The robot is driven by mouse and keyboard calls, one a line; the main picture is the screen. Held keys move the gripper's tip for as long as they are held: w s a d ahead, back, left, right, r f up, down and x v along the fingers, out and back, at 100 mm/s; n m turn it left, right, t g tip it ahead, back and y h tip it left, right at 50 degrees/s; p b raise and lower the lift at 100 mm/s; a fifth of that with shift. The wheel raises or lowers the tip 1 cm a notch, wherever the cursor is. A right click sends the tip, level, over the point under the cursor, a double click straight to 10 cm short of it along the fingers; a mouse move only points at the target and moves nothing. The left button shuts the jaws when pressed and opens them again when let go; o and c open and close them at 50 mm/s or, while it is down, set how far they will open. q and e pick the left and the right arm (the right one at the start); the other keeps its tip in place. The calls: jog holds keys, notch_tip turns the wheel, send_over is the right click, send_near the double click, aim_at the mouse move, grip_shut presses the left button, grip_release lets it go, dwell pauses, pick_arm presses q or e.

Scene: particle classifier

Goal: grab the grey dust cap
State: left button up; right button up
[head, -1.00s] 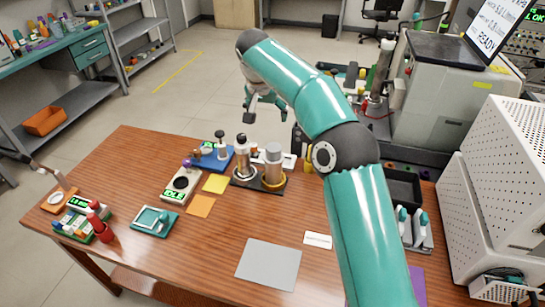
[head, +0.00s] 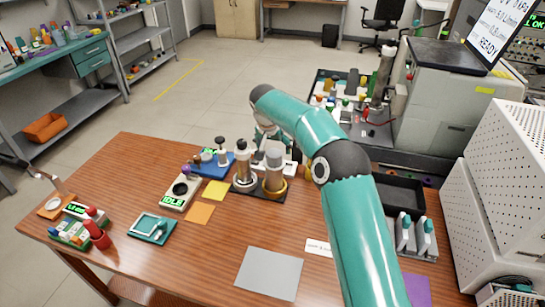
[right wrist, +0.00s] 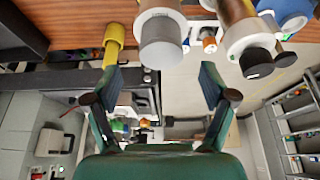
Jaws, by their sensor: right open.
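A grey cap (head: 274,156), which I take to be the dust cap, sits on top of the right-hand upright cylinder on a black base (head: 258,192) near the table's back edge. It shows as a pale round end in the right wrist view (right wrist: 161,48). My right gripper (head: 266,135) is behind the cylinders in the head view, partly hidden by them and by my arm. In the right wrist view its fingers (right wrist: 160,85) are spread wide and empty, with the cap beyond and between them, apart from both. My left gripper is not in view.
A second cylinder with a dark top (head: 242,146) stands close beside the capped one. A blue tray (head: 212,166) and a device reading IDLE (head: 178,193) lie left. A yellow part (right wrist: 114,42) is near one finger. A grey mat (head: 269,273) lies in front.

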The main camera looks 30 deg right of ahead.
aim_at(274, 153)
jog(key=shift+a+p+x, duration=0.1)
jog(key=shift+p+x, duration=0.3)
jog(key=shift+x, duration=0.95)
jog(key=shift+a+p+x, duration=0.15)
jog(key=shift+p+x, duration=0.2)
jog(key=shift+x, duration=1)
jog(key=shift+s, duration=0.1)
jog(key=shift+c, duration=0.3)
jog(key=c, duration=1)
